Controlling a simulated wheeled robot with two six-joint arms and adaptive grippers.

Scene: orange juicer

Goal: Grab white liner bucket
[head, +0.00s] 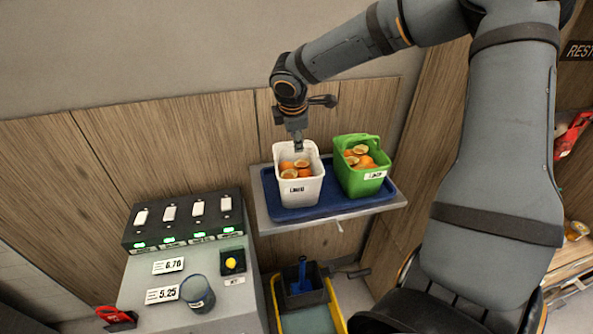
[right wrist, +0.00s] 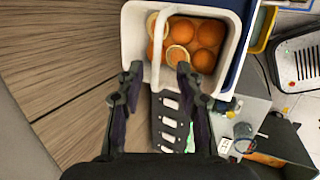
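The white liner bucket (head: 301,188) stands upright on the blue tray, with several oranges and cut halves inside and a label on its front. In the right wrist view the white bucket (right wrist: 233,55) fills the top, its white handle (right wrist: 157,62) crossing the opening. My right gripper (head: 298,147) is above the bucket's back rim. In the right wrist view my right gripper (right wrist: 160,72) is open, its two fingers apart with the handle showing between them. I cannot tell whether they touch it. My left gripper is not in view.
A green bucket (head: 345,180) of oranges stands close on the right, on the same blue tray (head: 325,210). A black panel (head: 190,237) with several green lights and a grey counter (head: 235,302) are at the left. A yellow bin (head: 330,290) is below the shelf.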

